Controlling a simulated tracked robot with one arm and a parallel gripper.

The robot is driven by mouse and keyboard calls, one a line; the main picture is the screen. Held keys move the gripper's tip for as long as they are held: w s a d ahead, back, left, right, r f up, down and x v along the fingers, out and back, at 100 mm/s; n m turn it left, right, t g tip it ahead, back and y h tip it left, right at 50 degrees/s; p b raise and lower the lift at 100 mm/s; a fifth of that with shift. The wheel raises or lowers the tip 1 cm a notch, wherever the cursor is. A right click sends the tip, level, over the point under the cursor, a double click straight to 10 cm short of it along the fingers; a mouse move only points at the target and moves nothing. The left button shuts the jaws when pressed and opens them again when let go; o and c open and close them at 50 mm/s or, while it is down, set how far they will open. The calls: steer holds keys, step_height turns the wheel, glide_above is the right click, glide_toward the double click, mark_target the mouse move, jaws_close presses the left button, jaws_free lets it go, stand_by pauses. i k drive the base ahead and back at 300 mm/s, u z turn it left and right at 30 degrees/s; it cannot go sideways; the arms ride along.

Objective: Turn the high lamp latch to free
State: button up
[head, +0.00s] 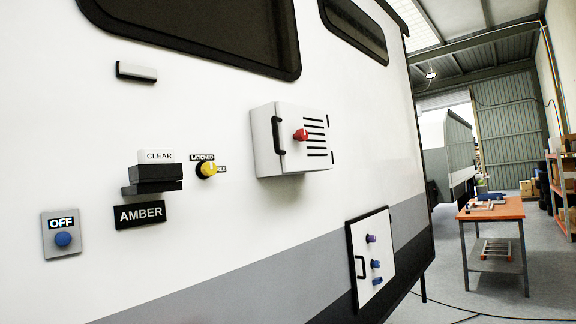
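A yellow knob (208,169) sits on the white caravan wall, left of centre. A label reading LATCHED (202,157) is just above it. A second label (222,169), partly hidden behind the knob, shows only its last letters at the knob's right. I cannot tell exactly which label the knob points to. Left of the knob are a white block marked CLEAR (157,156), dark stacked blocks (155,173) under it, and a black plate marked AMBER (140,214). My gripper is not in view.
A grey plate with a blue button (63,239) marked OFF is lower left. A white box with a red knob (301,134) and black handle juts from the wall at centre. A lower hatch (373,252) has coloured knobs. An orange-topped bench (491,208) stands right, on open floor.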

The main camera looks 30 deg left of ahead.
mark_target(208, 168)
steer(key=u, duration=0.1)
steer(key=i, duration=1.2)
steer(key=u, duration=0.9)
steer(key=i, duration=0.4)
steer(key=u, duration=0.25)
steer(key=k, duration=0.85)
steer(key=u, duration=0.2)
steer(key=i, duration=0.85)
steer(key=z, duration=0.05)
